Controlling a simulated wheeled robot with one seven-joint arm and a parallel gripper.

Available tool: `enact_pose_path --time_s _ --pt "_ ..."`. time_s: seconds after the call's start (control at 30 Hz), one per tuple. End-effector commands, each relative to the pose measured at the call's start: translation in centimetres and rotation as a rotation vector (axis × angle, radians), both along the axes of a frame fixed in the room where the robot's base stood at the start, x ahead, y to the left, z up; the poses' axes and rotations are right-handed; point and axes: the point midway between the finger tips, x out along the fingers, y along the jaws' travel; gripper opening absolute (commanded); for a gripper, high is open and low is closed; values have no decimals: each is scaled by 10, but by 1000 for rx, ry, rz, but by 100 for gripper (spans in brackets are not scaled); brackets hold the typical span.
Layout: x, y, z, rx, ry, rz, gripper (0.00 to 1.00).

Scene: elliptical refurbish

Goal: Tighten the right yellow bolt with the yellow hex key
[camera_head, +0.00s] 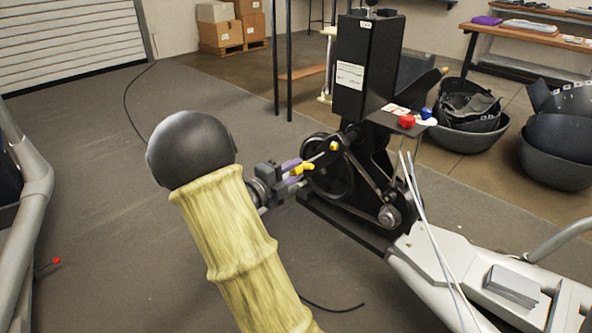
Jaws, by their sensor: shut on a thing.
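My gripper (296,173), with purple fingertips, is shut on the yellow hex key (301,168) in front of the black elliptical machine (362,75). The key's thin grey shaft points up and right towards a small yellow bolt (333,146) by the machine's wheel. The shaft's tip is close to this bolt; I cannot tell if they touch. My fingers partly hide the key. No other yellow bolt can be made out near it.
The black flywheel (328,170) and crank are just behind my gripper. A red knob (407,121) and a blue knob (426,113) sit on a plate at the right. A pale frame rail (450,262) lies front right. The floor (95,200) at left is largely clear.

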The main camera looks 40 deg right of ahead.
Motion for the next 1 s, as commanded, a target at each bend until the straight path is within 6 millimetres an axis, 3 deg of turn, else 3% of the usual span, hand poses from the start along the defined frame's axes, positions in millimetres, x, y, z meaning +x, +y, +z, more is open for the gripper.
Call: enact_pose_path --time_s 0.6,1.0 --pt "-4 48 0 1 1 1 0" --pt "-3 50 4 0 0 3 0"
